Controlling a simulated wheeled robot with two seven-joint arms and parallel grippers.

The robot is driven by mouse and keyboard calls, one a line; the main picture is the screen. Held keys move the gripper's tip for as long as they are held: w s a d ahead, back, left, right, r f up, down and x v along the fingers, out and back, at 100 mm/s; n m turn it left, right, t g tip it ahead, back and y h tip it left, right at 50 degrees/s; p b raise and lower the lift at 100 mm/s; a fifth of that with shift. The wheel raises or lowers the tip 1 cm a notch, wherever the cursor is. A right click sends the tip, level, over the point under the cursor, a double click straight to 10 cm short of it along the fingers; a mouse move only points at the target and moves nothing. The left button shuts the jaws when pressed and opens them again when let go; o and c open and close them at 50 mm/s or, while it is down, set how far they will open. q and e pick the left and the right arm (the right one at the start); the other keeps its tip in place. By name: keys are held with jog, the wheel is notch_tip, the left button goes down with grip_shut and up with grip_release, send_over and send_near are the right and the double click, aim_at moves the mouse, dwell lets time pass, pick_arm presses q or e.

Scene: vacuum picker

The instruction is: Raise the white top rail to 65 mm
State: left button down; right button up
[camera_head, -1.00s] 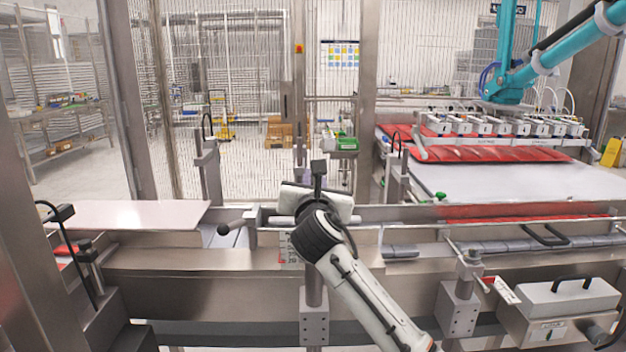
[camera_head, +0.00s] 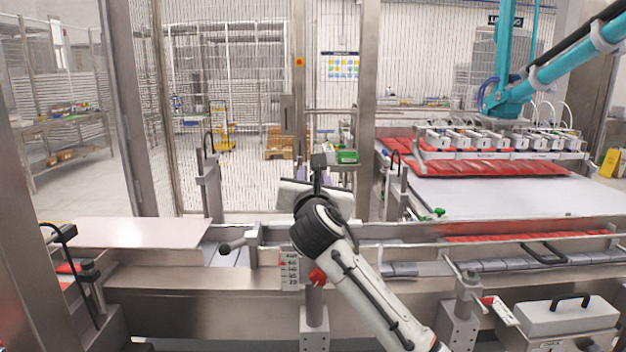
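A long pale rail (camera_head: 530,238) runs across the machine to the right of my arm. My arm hides its left part, and I cannot tell surely whether it is the white top rail. A small white scale plate (camera_head: 290,270) with red marks sits on the front, its figures too small to read. A red knob (camera_head: 317,276) is just right of the scale, on an upright post. My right gripper (camera_head: 316,187) is seen from behind, above the scale and knob, apart from the knob. Its fingers are hidden. My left gripper is out of view.
A clamp lever with a black ball (camera_head: 225,248) juts left of the scale. A pale flat plate (camera_head: 130,233) lies at left. A grey box with a black handle (camera_head: 565,320) is at lower right. A teal robot arm (camera_head: 560,68) hangs over red packs (camera_head: 490,169) behind.

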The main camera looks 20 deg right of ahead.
jog(key=shift+f, duration=0.15)
jog(key=shift+s, duration=0.3)
jog(key=b+v, duration=0.1)
jog(key=v, duration=0.8)
jog(key=shift+s+a, duration=0.15)
jog(key=shift+s, duration=0.2)
